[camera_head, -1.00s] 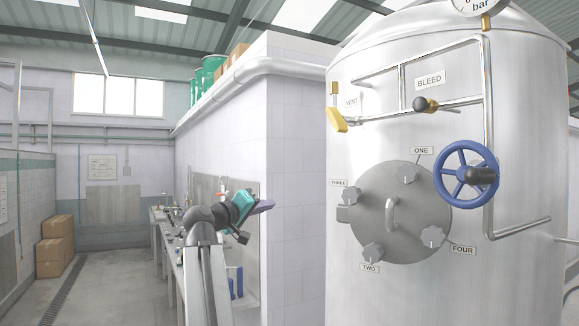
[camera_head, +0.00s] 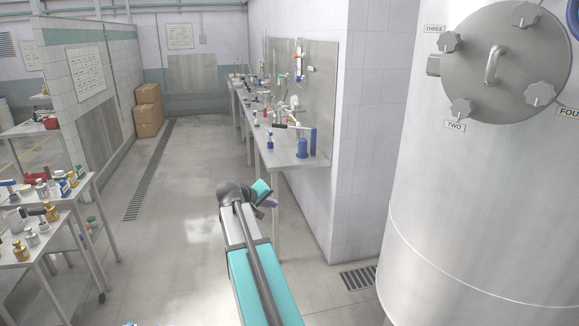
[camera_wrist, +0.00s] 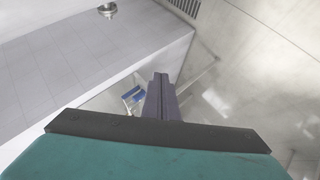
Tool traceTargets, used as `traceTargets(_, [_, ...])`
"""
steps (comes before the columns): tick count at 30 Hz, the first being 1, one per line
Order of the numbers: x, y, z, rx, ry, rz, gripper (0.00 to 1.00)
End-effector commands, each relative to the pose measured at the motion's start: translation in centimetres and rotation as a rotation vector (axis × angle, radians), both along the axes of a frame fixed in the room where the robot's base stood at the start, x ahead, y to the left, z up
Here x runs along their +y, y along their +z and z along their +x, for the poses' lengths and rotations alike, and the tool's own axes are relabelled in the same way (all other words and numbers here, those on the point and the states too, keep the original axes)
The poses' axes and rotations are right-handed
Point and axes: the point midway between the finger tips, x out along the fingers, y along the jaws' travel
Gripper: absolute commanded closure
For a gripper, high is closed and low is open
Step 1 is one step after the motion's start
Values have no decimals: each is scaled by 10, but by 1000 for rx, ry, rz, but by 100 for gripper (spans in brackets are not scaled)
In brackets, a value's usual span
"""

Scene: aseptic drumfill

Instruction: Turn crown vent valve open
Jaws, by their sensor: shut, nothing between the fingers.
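The crown vent valve is out of view now, as the head view looks too low to take in the top of the steel tank (camera_head: 480,210). The tank's round hatch (camera_head: 475,85) shows at the upper right, with knobs around its rim and the labels TWO and THREE readable. My gripper (camera_head: 268,200) is in the middle of the head view, left of the tank and well apart from it. In the wrist view its dark fingers (camera_wrist: 162,92) are together with nothing between them. Some of the gripper is hidden behind my arm in the head view.
A long bench (camera_head: 290,150) with tools and fittings stands along the wall beyond my gripper. Shelves with bottles and fittings (camera_head: 45,215) stand at the left. Cardboard boxes (camera_head: 149,110) are at the back. The floor between is clear, with a drain (camera_head: 150,170).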

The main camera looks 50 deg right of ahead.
Motion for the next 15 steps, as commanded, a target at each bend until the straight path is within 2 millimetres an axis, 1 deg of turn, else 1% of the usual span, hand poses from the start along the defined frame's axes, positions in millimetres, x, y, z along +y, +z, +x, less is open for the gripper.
traceTargets(1, [15,-30,1,21,14,32,100])
traceTargets(2, [22,-44,2,30,21,50,100])
traceTargets(3, [33,-63,3,44,31,73,100])
traceTargets(5, [48,-91,3,64,44,110,100])
traceTargets(6, [59,-109,2,77,53,134,100])
traceTargets(8, [75,-136,1,98,66,169,100])
traceTargets(9, [86,-154,-1,112,74,192,100])
traceTargets(11, [103,-180,-4,134,85,228,100])
traceTargets(12, [114,-197,-7,150,92,250,100])
traceTargets(14, [131,-223,-12,173,101,285,100])
traceTargets(15, [143,-239,-16,188,108,308,100])
